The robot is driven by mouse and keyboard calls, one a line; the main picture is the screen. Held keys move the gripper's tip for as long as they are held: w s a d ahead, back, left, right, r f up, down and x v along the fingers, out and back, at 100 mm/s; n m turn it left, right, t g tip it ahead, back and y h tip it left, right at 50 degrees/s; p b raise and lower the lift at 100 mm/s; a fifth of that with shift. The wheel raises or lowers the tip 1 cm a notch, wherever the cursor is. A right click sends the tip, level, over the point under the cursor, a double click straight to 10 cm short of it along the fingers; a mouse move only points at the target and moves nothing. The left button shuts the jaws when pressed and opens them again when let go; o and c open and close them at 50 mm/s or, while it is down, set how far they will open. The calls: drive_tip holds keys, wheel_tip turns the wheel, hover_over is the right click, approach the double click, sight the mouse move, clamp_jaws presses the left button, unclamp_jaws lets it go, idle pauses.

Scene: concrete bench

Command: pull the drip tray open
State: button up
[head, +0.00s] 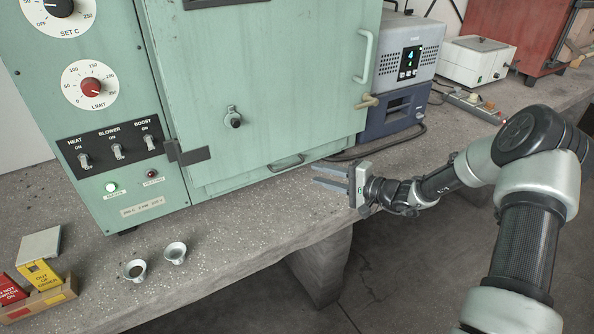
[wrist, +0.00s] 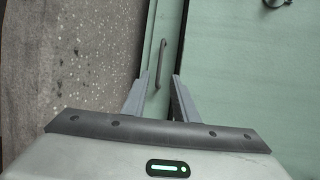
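The drip tray (head: 246,179) is a thin green front panel under the door of the green oven, and it looks shut. Its grey bar handle (head: 287,162) is low on the oven front. In the wrist view the handle (wrist: 160,63) stands ahead of the fingertips, between their lines, on the narrow green strip of the tray (wrist: 174,48).
The oven door (head: 260,90) above is closed, with a latch knob (head: 234,118) and a side handle (head: 366,55). Two small metal cups (head: 175,252) and a box of tags (head: 40,290) stand on the concrete bench (head: 235,228). A blue-grey device (head: 400,110) stands at right.

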drive_tip(key=b+x, duration=0.1)
drive_tip(key=x, duration=0.8)
drive_tip(key=shift+a, duration=0.1)
clamp_jaws()
idle(1.1)
